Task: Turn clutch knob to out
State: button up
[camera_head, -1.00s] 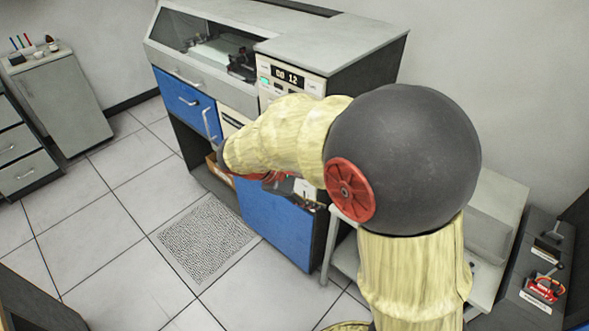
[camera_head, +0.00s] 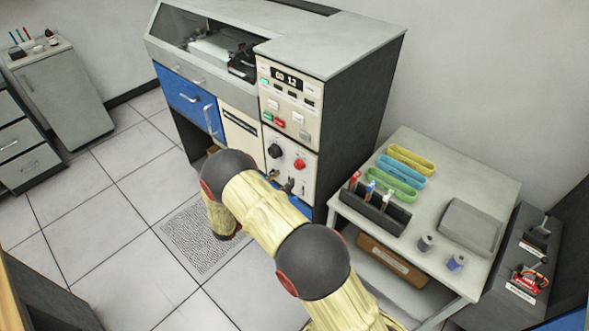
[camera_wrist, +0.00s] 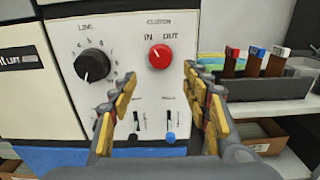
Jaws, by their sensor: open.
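The red clutch knob (camera_wrist: 159,57) sits on the white control panel (camera_wrist: 120,30) under the word CLUTCH, with IN at its upper left and OUT at its upper right. A small pale mark on it seems to lean toward IN. It also shows in the head view (camera_head: 299,164). My gripper (camera_wrist: 159,73) is open and empty in the wrist view, its yellow-padded fingers on either side of and below the knob, apart from it. In the head view my gripper is small and partly hidden by my arm near the panel's lower part.
A black dial (camera_wrist: 92,66) labelled LINE is left of the knob. A table (camera_head: 470,195) with a holder of coloured-top items (camera_head: 375,208) and trays stands at the right.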

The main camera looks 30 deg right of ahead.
aim_at(296, 167)
jog(key=x, duration=0.7)
jog(key=shift+d+b, duration=0.2)
jog(key=shift+b, duration=0.15)
jog(key=c, duration=1.1)
jog(key=shift+w, duration=0.1)
jog(key=m+b, duration=0.5)
jog(key=m, duration=0.1)
jog(key=shift+w+f, duration=0.1)
jog(key=shift+w, duration=0.05)
jog(key=m+b, duration=0.3)
jog(key=shift+w+a+m, duration=0.1)
jog(key=shift+m, duration=0.2)
jog(key=shift+r+m+b, duration=0.2)
jog(key=shift+m+b, duration=0.85)
jog(key=shift+m, duration=0.05)
